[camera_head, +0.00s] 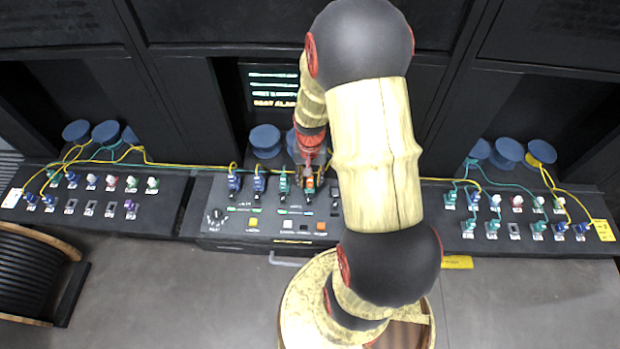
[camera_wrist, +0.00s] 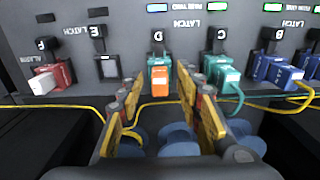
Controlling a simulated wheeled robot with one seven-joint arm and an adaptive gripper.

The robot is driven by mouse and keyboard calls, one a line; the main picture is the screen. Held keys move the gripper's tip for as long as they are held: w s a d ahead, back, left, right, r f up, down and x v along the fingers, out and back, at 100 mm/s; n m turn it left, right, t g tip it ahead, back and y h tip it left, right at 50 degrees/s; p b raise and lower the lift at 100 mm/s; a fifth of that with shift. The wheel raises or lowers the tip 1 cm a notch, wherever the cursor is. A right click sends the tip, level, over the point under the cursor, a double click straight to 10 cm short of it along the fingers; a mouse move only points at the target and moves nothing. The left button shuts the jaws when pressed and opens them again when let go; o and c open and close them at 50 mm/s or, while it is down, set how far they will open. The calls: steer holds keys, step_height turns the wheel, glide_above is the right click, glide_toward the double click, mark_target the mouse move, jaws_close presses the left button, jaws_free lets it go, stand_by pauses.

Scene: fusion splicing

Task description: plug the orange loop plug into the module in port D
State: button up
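The orange loop plug (camera_wrist: 160,85) sits at the teal module (camera_wrist: 158,62) in port D in the wrist view, lined up with it and appearing seated. In the head view the orange plug (camera_head: 309,184) shows on the middle console, just below my gripper (camera_head: 310,158). In the wrist view my gripper (camera_wrist: 160,95) has its two yellow-padded fingers apart, one on each side of the orange plug. Gaps show between the fingers and the plug. The head view hides part of the gripper behind my arm.
Right of port D in the wrist view, port C holds a teal plug (camera_wrist: 222,75) and blue plugs (camera_wrist: 283,74) stand beyond. At left, a red module (camera_wrist: 60,75) has a white plug. Yellow cable (camera_wrist: 60,107) runs close to the fingers. Blue spools (camera_head: 265,138) stand behind the console.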

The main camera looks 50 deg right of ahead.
step_height(320, 180, up, 12)
stand_by(0.6)
stand_by(0.4)
steer(key=s+a+r+n+t+b, duration=0.2)
steer(key=a+n+b, duration=0.1)
steer(key=a, duration=0.4)
steer(key=s+a+r+n+t+b, duration=0.1)
steer(key=s+a+r+n+b, duration=0.2)
steer(key=a+b, duration=0.2)
steer(key=s+a+r+n+t+b, duration=0.2)
steer(key=a+r+n+b, duration=0.1)
steer(key=a, duration=0.7)
steer(key=shift+s+a+n+t+b, duration=0.3)
steer(key=shift+n+b, duration=0.2)
steer(key=shift+b, duration=0.45)
